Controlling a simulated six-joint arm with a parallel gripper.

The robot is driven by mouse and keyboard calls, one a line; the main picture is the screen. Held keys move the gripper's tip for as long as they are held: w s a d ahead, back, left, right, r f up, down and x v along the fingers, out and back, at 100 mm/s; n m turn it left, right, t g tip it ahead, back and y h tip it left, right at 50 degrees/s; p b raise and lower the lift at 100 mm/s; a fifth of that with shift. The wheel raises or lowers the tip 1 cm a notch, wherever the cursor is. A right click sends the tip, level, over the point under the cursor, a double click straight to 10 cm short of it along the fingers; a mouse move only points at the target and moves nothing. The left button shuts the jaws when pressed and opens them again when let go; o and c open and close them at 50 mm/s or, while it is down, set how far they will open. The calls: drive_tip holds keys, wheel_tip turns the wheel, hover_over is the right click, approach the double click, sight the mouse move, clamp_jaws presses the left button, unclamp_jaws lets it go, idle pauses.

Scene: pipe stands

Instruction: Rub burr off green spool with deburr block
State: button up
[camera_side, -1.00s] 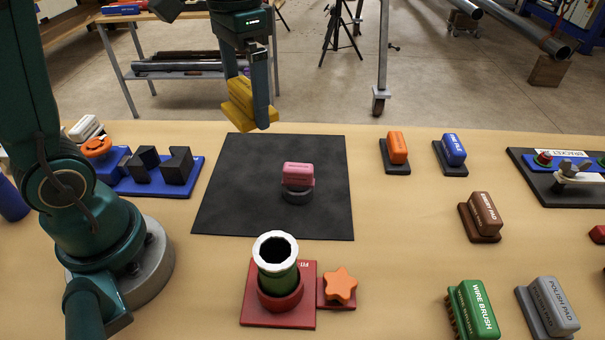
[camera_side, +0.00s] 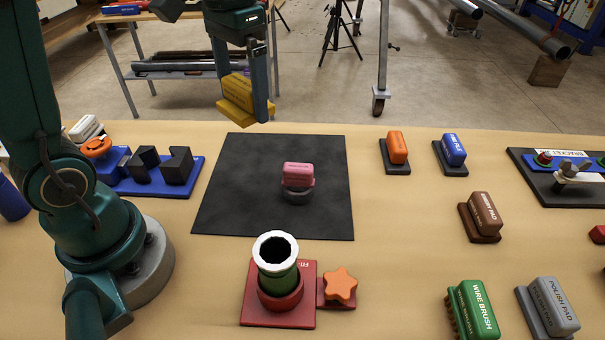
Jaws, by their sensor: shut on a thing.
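The green spool (camera_side: 277,281) stands upright in a red fixture base at the front middle. A rough white ring, which looks like the burr (camera_side: 276,238), runs around its open top. My gripper (camera_side: 246,108) is shut on a yellow block (camera_side: 237,94), held slightly tilted in the air above the back edge of the black mat. The block is well apart from the spool, behind it and a little to the left. The block's label cannot be read, and the gripper's fingers cover part of it.
A pink block (camera_side: 298,174) sits on a dark round piece on the black mat (camera_side: 230,190). An orange star knob (camera_side: 340,286) adjoins the red base (camera_side: 254,311). Orange, blue, brown, green and grey tools stand to the right. A blue vise (camera_side: 150,185) stands left.

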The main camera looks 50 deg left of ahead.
drive_tip(key=shift+d+n, duration=0.1)
drive_tip(key=shift+n, duration=0.5)
drive_tip(key=s+d+m, duration=0.2)
drive_tip(key=s+d, duration=0.2)
drive_tip(key=d, duration=0.5)
drive_tip(key=s+d+r+m, duration=0.1)
drive_tip(key=s+d+m, duration=0.1)
drive_tip(key=s+d, duration=0.3)
drive_tip(key=d, duration=0.4)
drive_tip(key=shift+s+r, duration=0.25)
drive_tip(key=shift+r, duration=0.05)
drive_tip(key=shift+f, duration=0.15)
wheel_tip(320, 180, down, 6)
drive_tip(key=shift+f, duration=0.2)
drive_tip(key=shift+f, duration=0.2)
drive_tip(key=shift+d, duration=0.1)
